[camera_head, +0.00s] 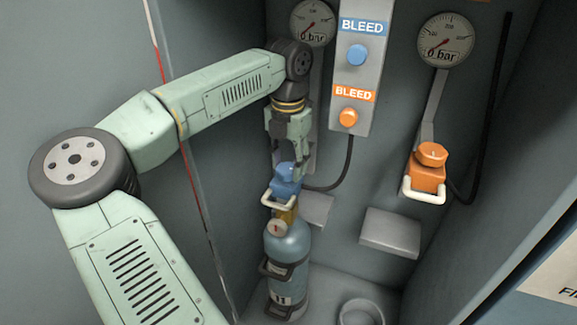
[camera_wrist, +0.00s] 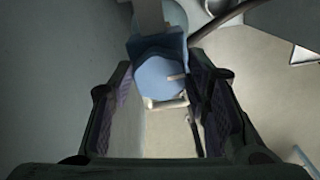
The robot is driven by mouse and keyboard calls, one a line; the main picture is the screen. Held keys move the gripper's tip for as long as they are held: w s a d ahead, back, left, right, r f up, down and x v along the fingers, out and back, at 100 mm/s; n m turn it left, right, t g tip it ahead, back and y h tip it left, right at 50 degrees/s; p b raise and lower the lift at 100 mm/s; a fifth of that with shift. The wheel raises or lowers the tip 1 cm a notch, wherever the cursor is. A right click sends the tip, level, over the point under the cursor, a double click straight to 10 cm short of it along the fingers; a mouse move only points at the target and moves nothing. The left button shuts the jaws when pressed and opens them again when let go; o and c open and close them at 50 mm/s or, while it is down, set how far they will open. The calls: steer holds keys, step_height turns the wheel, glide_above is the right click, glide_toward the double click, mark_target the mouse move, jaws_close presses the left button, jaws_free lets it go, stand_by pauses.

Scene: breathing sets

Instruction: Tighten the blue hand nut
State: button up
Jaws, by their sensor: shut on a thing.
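The blue hand nut (camera_wrist: 158,78) is a rounded, many-sided knob on top of a blue connector block (camera_head: 287,189). My gripper (camera_head: 288,160) points down from above, with its fingers on both sides of the nut, shut on it. In the wrist view the dark finger pads flank the nut left and right. The fingers hide much of the nut in the head view. The connector, with a white handle (camera_head: 277,201), sits on the brass valve (camera_head: 288,213) of an upright blue-grey cylinder (camera_head: 288,245).
An orange connector with its own knob (camera_head: 431,154) hangs at right. A panel holds blue (camera_head: 356,55) and orange (camera_head: 348,117) bleed knobs. Two gauges (camera_head: 313,22) (camera_head: 445,40) read near zero. A small shelf (camera_head: 390,232) and an empty ring holder (camera_head: 361,312) stand right of the cylinder.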

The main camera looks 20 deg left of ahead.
steer(key=n+b, duration=0.2)
steer(key=n, duration=0.5)
steer(key=shift+a, duration=0.15)
steer(key=n+b, duration=0.1)
steer(key=n, duration=0.3)
steer(key=shift+a+n, duration=0.1)
steer(key=shift+n, duration=0.2)
steer(key=shift+s+n+b, duration=0.1)
steer(key=shift+n+b, duration=0.45)
steer(key=shift+n, duration=0.95)
steer(key=o, duration=1.2)
steer(key=shift+c, duration=0.2)
